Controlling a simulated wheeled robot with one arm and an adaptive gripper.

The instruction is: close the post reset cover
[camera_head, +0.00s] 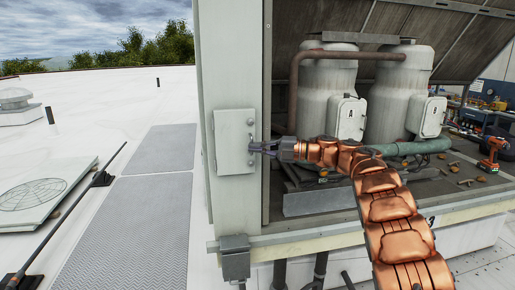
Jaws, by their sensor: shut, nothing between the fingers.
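A pale grey rectangular cover plate (234,148) sits on the corner post (233,55) of the cooler unit. It appears flat against the post; whether it is fully closed I cannot tell. My gripper (256,147) comes in from the right on my copper-coloured arm. It is shut and empty, with its tips at the right edge of the cover. Whether the tips touch the cover I cannot tell. What lies behind the cover is hidden.
A teal pipe (412,147) runs behind my arm.

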